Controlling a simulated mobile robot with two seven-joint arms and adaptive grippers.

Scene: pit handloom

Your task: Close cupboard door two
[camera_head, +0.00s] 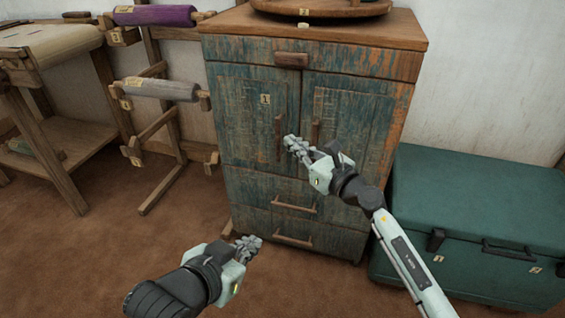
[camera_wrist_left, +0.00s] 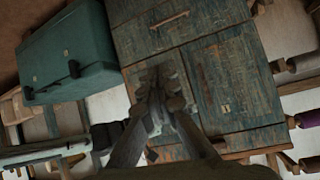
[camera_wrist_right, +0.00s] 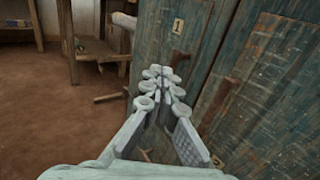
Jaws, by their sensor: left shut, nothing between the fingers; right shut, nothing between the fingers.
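The worn blue-green wooden cupboard (camera_head: 245,190) has two upper doors. The left door (camera_head: 240,120) bears label 1. The right door (camera_head: 350,110) shows no readable number; I take it as door two. It looks flush or nearly so; I cannot tell if a small gap remains. Its handle (camera_head: 315,133) is upright, beside the left door's handle (camera_head: 278,138). My right gripper (camera_head: 292,144) is shut and empty, in front of the doors near the lower handle ends; contact is unclear. My left gripper (camera_head: 250,245) is shut and empty, low before the drawers.
Two drawers with bar handles (camera_head: 294,205) lie below the doors. A green chest (camera_head: 475,200) stands close on the right. A wooden rack with rolls (camera_head: 160,90) and a table (camera_head: 70,110) stand left. Brown floor is free at front left.

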